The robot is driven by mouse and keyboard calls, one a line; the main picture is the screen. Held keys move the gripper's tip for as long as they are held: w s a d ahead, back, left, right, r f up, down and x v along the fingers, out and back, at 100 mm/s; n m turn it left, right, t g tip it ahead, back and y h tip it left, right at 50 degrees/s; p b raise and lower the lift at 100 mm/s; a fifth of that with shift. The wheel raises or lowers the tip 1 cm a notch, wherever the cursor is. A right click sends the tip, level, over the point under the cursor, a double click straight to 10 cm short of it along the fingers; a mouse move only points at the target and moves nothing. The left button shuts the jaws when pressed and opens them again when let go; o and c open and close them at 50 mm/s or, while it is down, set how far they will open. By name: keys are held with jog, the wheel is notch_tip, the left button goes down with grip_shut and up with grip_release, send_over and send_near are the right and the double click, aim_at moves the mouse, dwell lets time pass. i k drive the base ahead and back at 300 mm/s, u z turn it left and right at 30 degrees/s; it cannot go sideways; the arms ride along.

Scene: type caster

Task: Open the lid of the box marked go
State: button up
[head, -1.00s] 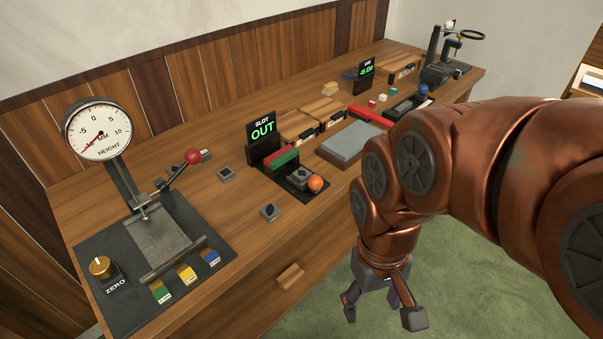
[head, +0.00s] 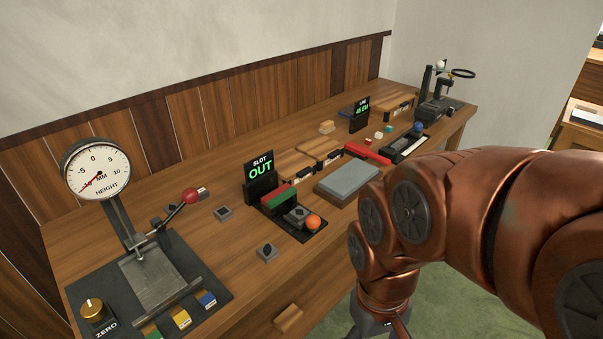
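Two wooden boxes with lids stand side by side behind the grey slab, a left one (head: 293,166) and a right one (head: 323,149). Another wooden box (head: 393,106) stands farther back at the right. All three look closed. Their front labels are too small to read, so I cannot tell which is marked go. My gripper (head: 376,327) hangs at the bottom edge of the head view, in front of the bench. Its fingertips are cut off by the frame. It is well apart from the boxes.
A height gauge (head: 95,168) with a red-knobbed lever stands at the left. The "SLOT OUT" sign (head: 258,172) and an orange ball (head: 313,222) are near the middle. The grey slab (head: 348,182) and red bar (head: 367,153) lie in front of the boxes.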

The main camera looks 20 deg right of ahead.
aim_at(291, 163)
jog(key=u, duration=0.5)
jog(key=k, duration=1.2)
jog(key=z, duration=0.15)
jog(key=i, duration=1.75)
jog(key=u, duration=0.7)
